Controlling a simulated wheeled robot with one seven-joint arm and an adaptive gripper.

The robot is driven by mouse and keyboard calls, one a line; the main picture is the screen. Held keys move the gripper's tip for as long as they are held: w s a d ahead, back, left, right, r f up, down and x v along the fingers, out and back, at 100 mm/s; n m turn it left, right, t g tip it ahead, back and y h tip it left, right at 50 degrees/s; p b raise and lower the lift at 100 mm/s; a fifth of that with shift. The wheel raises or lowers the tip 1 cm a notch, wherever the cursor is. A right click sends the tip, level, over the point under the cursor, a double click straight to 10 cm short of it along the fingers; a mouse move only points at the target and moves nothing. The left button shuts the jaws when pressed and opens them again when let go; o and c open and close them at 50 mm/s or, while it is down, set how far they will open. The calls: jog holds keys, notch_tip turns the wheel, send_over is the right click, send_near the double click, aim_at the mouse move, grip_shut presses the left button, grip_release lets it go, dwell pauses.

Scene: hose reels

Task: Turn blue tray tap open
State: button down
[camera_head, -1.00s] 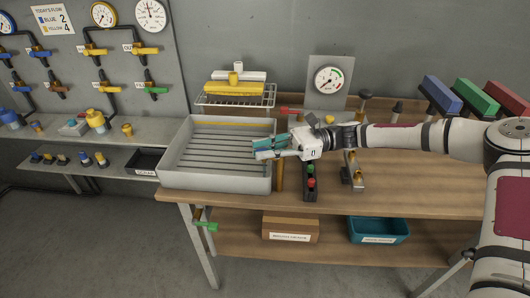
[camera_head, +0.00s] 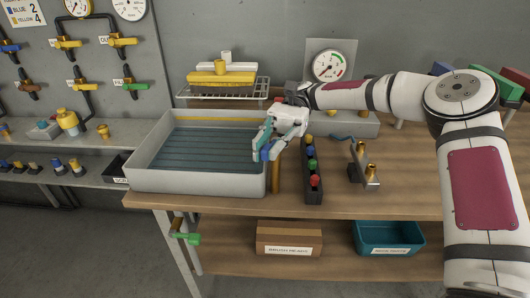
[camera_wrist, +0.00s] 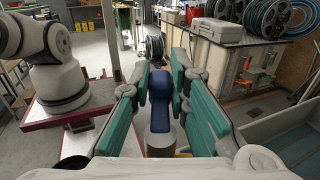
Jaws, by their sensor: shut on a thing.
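The blue tap handle (camera_wrist: 158,92) stands between the teal finger pads of my gripper (camera_wrist: 160,115) in the wrist view, above a short grey metal stem (camera_wrist: 162,143). In the head view the blue handle (camera_head: 265,153) shows only in part at the fingertips. My gripper (camera_head: 263,146) is shut on it, at the right wall of the large grey tray (camera_head: 196,181). A brass post (camera_head: 275,178) stands just below. The tray floor looks dark and bluish. The handle's exact angle and the valve body are largely hidden by my fingers.
A black block with coloured knobs (camera_head: 313,180) stands right of my gripper. A brass fitting on a bracket (camera_head: 364,165) is farther right. A wire rack (camera_head: 222,92) and gauge (camera_head: 330,65) stand behind. A green tap (camera_head: 187,238) hangs below the tray.

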jog(key=shift+d+f+n+g+h+b, duration=0.2)
jog(key=shift+n+g+h+b, duration=0.2)
jog(key=shift+n+h+b, duration=0.35)
jog(key=shift+s+r+h+b, duration=0.15)
jog(key=shift+h+b, duration=0.2)
jog(key=shift+h, duration=0.3)
jog(key=c, duration=1.5)
grip_release()
notch_tip(320, 180, up, 10)
